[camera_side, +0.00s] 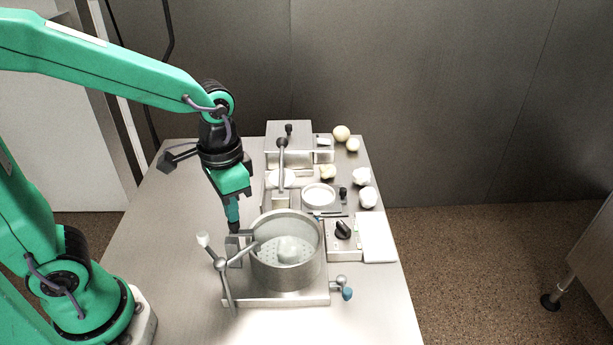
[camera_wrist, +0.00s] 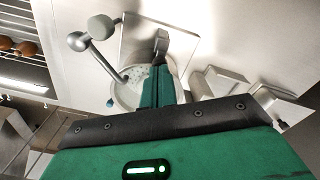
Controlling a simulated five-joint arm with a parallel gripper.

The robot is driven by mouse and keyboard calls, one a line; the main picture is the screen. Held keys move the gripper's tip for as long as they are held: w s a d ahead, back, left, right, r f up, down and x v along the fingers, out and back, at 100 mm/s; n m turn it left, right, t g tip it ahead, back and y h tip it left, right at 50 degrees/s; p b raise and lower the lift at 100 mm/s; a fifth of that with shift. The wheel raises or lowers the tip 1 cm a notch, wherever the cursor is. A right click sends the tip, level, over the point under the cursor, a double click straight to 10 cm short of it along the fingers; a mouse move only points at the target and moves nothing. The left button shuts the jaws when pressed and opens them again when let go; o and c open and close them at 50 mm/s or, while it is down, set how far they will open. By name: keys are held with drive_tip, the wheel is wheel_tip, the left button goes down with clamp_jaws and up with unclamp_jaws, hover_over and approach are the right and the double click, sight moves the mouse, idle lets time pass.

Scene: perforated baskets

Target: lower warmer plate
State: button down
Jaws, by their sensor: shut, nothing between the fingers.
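No part is plainly marked as the warmer plate. A round metal pot (camera_side: 260,268) stands on a square metal base (camera_side: 290,299), with a perforated surface and a pale rounded lump inside. A spoked handle (camera_side: 221,264) with a pale knob is at its left side. In the wrist view, the handle (camera_wrist: 104,65) and the perforated surface (camera_wrist: 135,80) show beside my fingers. My gripper (camera_side: 235,229) is shut and empty, pointing down by the pot's left rim, near the handle. In the wrist view, my gripper (camera_wrist: 160,45) hides part of the pot; contact cannot be told.
Behind the pot are a white dish (camera_side: 318,195), a metal box (camera_side: 289,137) and an upright lever (camera_side: 282,157). Several pale round lumps (camera_side: 361,177) lie at right. A knob panel (camera_side: 342,231) and white slab (camera_side: 377,237) sit right of the pot. The table's left (camera_side: 180,215) is clear.

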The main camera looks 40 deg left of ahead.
wheel_tip(320, 180, up, 9)
idle(1.3)
drive_tip(key=shift+a, duration=0.1)
drive_tip(key=s+a+n+t, duration=0.3)
drive_tip(key=s+a+t, duration=0.1)
drive_tip(key=a+t, duration=0.1)
drive_tip(key=shift+s+a+f+t, duration=0.25)
drive_tip(key=shift+s+a+t, duration=0.1)
drive_tip(key=shift+a, duration=0.35)
